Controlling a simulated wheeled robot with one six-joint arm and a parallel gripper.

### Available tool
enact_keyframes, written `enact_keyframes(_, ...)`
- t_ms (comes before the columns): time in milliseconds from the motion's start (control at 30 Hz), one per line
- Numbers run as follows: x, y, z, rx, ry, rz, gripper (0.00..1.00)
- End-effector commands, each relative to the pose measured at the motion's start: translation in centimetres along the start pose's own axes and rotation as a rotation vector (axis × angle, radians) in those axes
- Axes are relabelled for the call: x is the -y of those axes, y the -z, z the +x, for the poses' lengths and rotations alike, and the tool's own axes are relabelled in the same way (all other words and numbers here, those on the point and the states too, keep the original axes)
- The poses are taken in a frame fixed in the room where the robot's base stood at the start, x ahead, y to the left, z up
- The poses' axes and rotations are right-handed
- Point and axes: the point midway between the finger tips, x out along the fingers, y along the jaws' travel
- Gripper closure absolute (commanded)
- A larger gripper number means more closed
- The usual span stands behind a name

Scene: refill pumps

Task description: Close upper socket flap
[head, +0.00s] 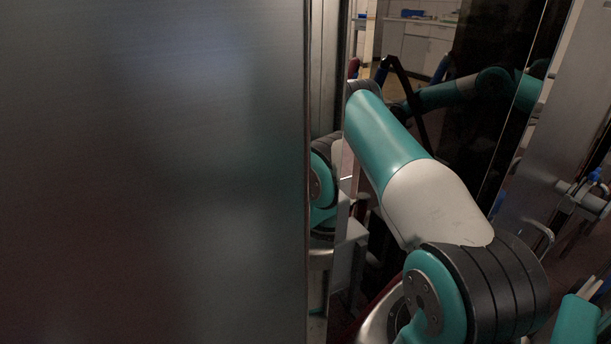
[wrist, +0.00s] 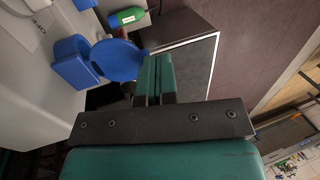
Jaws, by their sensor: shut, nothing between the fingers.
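In the wrist view, a blue socket (wrist: 75,63) sits on a pale grey panel at the left. Its round blue flap (wrist: 118,60) stands out from it, open, towards my gripper. My gripper (wrist: 155,62) is shut and empty, its teal fingers together. The fingertips lie just right of the flap in the picture; I cannot tell whether they touch it. The wrist view is turned, so I cannot tell if this is the upper socket. In the head view my arm covers the middle right, and the gripper and this socket cannot be made out.
A green cylinder with a white label (wrist: 127,17) is beyond the flap, and another blue part (wrist: 84,4) is at the top edge. A dark framed panel (wrist: 190,65) lies behind my fingers. In the head view a large metal panel (head: 150,170) blocks the left half.

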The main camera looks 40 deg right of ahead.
Motion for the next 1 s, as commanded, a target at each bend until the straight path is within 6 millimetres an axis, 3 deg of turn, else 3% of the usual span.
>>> enact_keyframes(400, 0.1, 1.4, 3.9, -0.004, 0.0, 0.015, 1.0)
enact_keyframes(1000, 0.2, 1.1, 3.9, -0.003, 0.0, 0.012, 1.0)
